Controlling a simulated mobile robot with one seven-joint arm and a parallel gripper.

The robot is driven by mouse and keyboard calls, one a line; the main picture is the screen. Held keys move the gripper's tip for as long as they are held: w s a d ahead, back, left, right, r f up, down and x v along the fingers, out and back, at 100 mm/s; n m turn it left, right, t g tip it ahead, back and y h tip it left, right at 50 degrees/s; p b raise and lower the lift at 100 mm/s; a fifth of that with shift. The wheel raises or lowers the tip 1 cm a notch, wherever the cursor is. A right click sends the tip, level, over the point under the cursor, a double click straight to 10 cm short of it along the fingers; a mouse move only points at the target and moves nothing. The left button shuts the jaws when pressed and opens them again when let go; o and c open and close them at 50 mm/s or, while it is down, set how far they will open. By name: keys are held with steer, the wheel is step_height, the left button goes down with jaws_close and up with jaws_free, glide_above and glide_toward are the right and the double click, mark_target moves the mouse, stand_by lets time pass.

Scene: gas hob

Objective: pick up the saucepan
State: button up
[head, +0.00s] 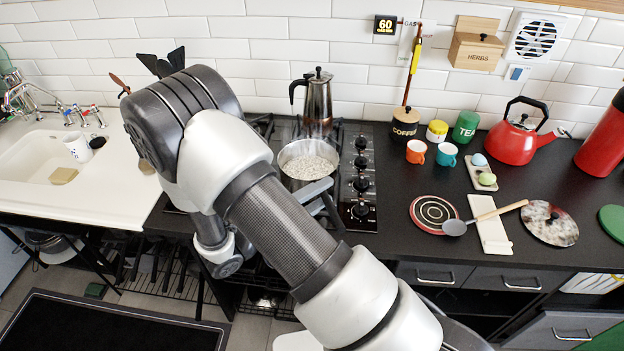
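The saucepan (308,176) is a steel pan with pale, grainy contents, standing upright on the black gas hob (347,140) in the head view. My arm crosses in front of it and hides part of its left and near side. A dark grey piece (320,197), which looks like part of my gripper, shows at the pan's near side, just past my forearm. It is close to the pan, but I cannot tell whether it touches the pan or its handle. The fingertips are not clear, so I cannot tell whether they are open or shut.
A moka pot (318,102) stands behind the saucepan. Hob knobs (362,185) line its right side. To the right are orange (416,151) and teal (447,154) mugs, canisters, a red kettle (515,140) and a ladle (485,217). A white sink (50,160) is at the left.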

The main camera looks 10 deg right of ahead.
steer(key=x, duration=0.5)
steer(key=shift+d+f, duration=0.1)
steer(key=shift+f, duration=0.25)
steer(key=shift+c, duration=0.3)
jaws_close()
steer(key=shift+r, duration=0.1)
stand_by(0.5)
